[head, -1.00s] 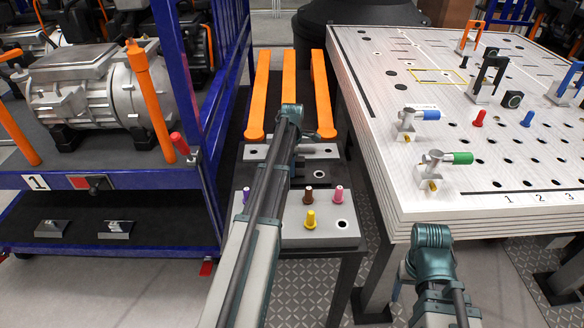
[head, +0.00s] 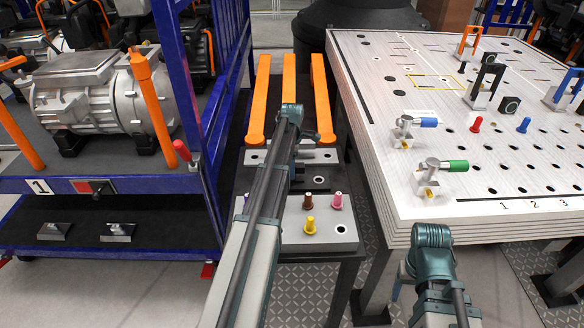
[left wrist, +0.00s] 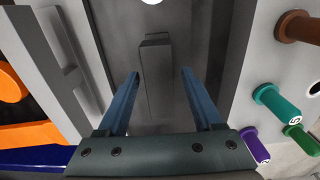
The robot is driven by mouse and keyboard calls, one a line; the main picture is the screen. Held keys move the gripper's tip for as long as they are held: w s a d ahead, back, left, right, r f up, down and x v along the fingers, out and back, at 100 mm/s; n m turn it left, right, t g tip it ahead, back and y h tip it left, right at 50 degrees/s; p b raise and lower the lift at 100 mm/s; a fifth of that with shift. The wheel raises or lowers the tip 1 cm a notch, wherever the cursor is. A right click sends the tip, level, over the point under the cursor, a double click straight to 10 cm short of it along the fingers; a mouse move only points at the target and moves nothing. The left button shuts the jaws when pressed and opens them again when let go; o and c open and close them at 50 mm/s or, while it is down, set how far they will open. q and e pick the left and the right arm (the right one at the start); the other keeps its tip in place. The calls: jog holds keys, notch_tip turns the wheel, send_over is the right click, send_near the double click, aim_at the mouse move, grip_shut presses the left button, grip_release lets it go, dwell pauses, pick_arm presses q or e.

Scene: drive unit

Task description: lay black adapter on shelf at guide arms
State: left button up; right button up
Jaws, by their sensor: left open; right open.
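A dark block (left wrist: 155,65), which looks like the black adapter, lies on a dark surface in the left wrist view. My left gripper (left wrist: 160,75) is open above it, with one blue finger to each side and neither visibly touching it. In the head view my left arm (head: 262,215) reaches over the narrow dark bench and hides its own fingers and the block. My right gripper (head: 432,240) is at the lower middle, in front of the white table; its fingers are hidden. Long orange bars (head: 323,100) lie at the back of the bench.
A grey plate with coloured pegs (head: 310,226) is at the bench front. The white perforated table (head: 440,200) on the right holds clamps and black arches. The blue cart (head: 130,184) on the left carries a motor (head: 105,95); its lower deck (head: 85,243) holds two metal pieces.

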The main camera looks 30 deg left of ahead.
pick_arm(q)
notch_tip(320, 180, up, 10)
jog(key=p, duration=0.8)
jog(key=shift+f, duration=0.25)
jog(key=shift+d, duration=0.1)
jog(key=s+d+m, duration=0.5)
jog(key=d+m, duration=0.2)
jog(key=d, duration=0.5)
jog(key=s+d+m, duration=0.6)
jog(key=d, duration=0.5)
jog(key=s+d+m+y, duration=0.1)
jog(key=s+d+m, duration=1.2)
jog(key=s+m, duration=0.2)
jog(key=shift+s+d, duration=0.3)
jog(key=shift+s, duration=0.05)
